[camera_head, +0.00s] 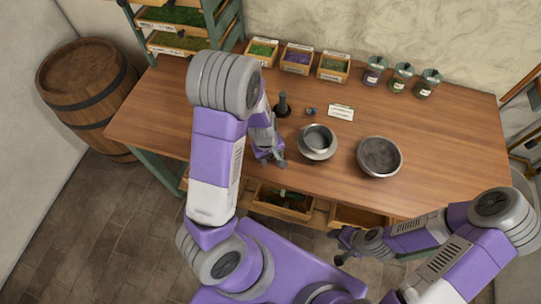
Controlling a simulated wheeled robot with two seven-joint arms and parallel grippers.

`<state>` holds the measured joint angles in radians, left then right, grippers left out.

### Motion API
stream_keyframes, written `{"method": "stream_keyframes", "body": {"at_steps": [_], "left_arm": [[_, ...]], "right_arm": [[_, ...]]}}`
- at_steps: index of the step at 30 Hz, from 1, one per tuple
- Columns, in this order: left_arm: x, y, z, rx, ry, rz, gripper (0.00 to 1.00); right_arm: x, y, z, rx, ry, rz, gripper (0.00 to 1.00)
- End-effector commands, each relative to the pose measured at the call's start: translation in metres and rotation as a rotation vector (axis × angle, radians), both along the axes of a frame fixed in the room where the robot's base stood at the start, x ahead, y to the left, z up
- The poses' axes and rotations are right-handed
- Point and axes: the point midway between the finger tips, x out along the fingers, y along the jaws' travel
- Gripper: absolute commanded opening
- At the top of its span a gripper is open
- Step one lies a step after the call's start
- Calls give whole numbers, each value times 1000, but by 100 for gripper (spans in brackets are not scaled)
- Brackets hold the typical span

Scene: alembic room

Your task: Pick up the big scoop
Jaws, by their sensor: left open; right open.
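I cannot make out the big scoop for certain. A small grey item (311,112), too small to identify, lies on the wooden table (440,130) behind the metal pot. My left gripper (272,158) is open over the table's front part, left of the pot. The arm hides part of the table's left side. My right gripper (341,247) is open and empty, low in front of the table, below the tabletop's front edge.
A metal pot (317,141) on a round plate and a grey bowl (380,157) stand mid-table. A dark upright tool (283,104) and a label card (341,112) are behind. Boxes (297,60) and jars (401,78) line the back. The table's right end is clear.

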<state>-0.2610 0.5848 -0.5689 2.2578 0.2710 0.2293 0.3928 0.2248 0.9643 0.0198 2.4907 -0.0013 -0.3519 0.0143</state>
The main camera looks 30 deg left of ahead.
Motion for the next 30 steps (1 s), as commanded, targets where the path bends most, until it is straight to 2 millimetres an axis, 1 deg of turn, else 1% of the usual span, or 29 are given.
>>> {"method": "stream_keyframes", "body": {"at_steps": [1, 3, 10, 18, 19, 20, 30], "left_arm": [[0, 0, -7, 0, 0, 1, 48], [1, 0, -10, 1, -1, 1, 48], [1, -1, -9, 0, -1, -1, 48], [1, -1, -9, 0, -1, -1, 7], [1, -1, -9, 0, -1, -1, 2], [1, -1, -9, 0, -1, -1, 0], [1, -1, -9, 0, -1, -1, 0]], "right_arm": [[0, 0, -3, 0, 0, 0, 51], [0, 0, -4, 0, 0, 0, 51], [0, 0, -3, 0, 0, 0, 51], [0, 0, -3, 0, 0, 0, 51], [0, 0, -3, 0, 0, 0, 51], [0, 0, -3, 0, 0, 0, 51], [0, 0, -3, 0, 0, 0, 51]]}}
